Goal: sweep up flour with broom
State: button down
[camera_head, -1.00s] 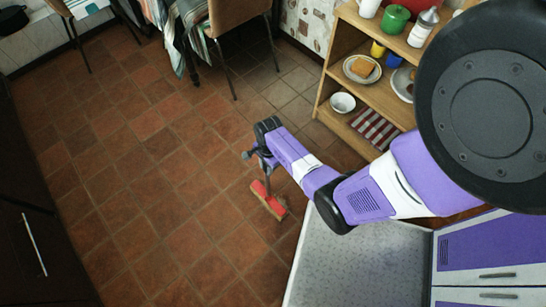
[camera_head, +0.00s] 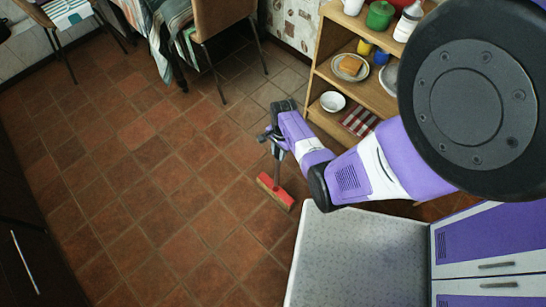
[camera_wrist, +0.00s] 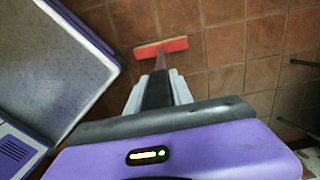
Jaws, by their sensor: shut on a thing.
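The broom has a red head (camera_head: 275,191) and a dark handle (camera_head: 277,170). My gripper (camera_head: 268,137) is shut on the handle, with the head below it, low over the tiled floor. I cannot tell whether the bristles touch the tiles. In the wrist view the red broom head (camera_wrist: 161,47) lies crosswise beyond my gripper (camera_wrist: 158,92), whose fingers close around the dark handle. I cannot make out any flour on the floor in either view.
Brown floor tiles (camera_head: 130,200) lie clear to the left of the broom. A wooden shelf (camera_head: 316,70) with dishes and a white bowl (camera_head: 333,101) stands behind and right. A chair (camera_head: 222,30) and a cloth-covered table (camera_head: 172,35) are at the back. A dark cabinet (camera_head: 25,240) stands at the left.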

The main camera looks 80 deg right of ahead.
jog(key=shift+s+r+p, duration=0.1)
jog(key=shift+r+p, duration=1.75)
jog(key=shift+p, duration=0.25)
